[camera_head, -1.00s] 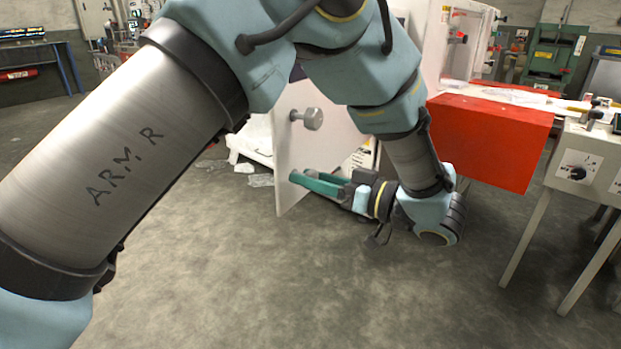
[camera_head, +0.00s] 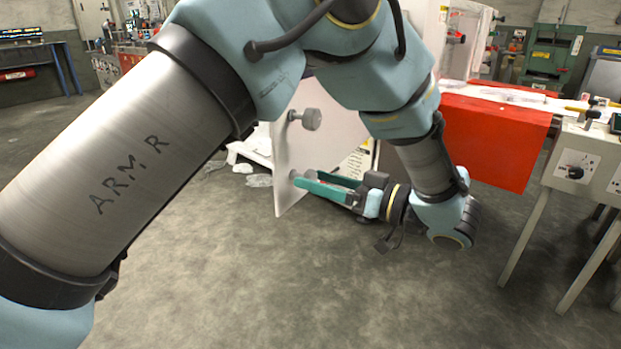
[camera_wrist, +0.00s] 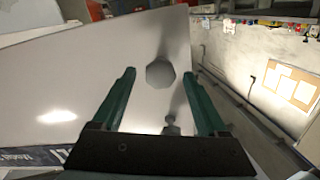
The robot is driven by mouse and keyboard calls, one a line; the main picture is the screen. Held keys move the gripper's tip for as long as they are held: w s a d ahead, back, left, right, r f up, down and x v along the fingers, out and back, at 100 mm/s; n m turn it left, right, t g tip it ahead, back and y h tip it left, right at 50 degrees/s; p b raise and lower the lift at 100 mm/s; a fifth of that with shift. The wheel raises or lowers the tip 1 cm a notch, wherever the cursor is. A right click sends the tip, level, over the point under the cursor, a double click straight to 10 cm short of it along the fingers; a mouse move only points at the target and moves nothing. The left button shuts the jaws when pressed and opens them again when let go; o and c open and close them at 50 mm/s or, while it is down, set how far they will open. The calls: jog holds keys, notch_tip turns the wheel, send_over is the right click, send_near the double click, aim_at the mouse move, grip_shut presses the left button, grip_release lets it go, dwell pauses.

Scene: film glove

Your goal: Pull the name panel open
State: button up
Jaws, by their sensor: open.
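The name panel (camera_head: 285,150) is a pale, thin upright board standing out at an angle in the head view, beside my forearm. A grey round knob (camera_head: 311,119) sticks out from its upper part. My gripper (camera_head: 306,178) is open, with its teal fingers pointing left at the panel's lower part, below that knob. In the wrist view, the panel (camera_wrist: 75,85) fills the left and middle. The faceted knob (camera_wrist: 160,74) shows between the fingertips, and a smaller grey knob (camera_wrist: 171,127) shows nearer. Contact between fingers and panel cannot be told. My arm hides part of the panel's top.
A red box-like block (camera_head: 490,140) stands right of my arm. A grey control stand (camera_head: 578,165) on thin legs is at the right. Crumpled clear scraps (camera_head: 258,181) lie on the floor behind the panel. The floor in front is clear.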

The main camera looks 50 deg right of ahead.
jog(key=s+d, duration=0.1)
jog(key=s, duration=0.7)
jog(key=shift+s+d, duration=0.25)
jog(key=shift+d, duration=0.1)
